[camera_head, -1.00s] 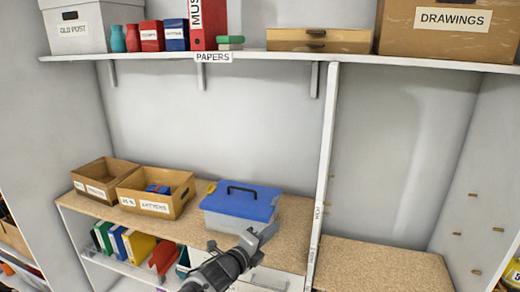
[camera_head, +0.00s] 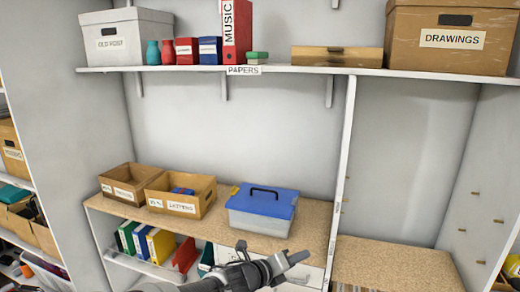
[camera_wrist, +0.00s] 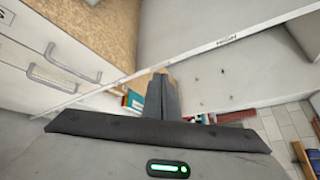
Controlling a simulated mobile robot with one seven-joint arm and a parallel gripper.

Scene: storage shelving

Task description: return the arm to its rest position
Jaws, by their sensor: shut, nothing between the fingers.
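My gripper (camera_head: 291,259) shows at the lower middle of the head view, in front of the lower cupboard, below and right of the blue-lidded box. It points up and to the right and holds nothing. In the wrist view the dark fingers (camera_wrist: 161,97) are together, with no object between them. Part of my arm shows below the gripper in the head view.
A clear box with a blue lid (camera_head: 262,208) and two open cartons (camera_head: 181,193) stand on the cork-topped counter (camera_head: 215,226). Drawer handles (camera_wrist: 73,65) are close in the wrist view. The right-hand counter (camera_head: 395,264) is bare.

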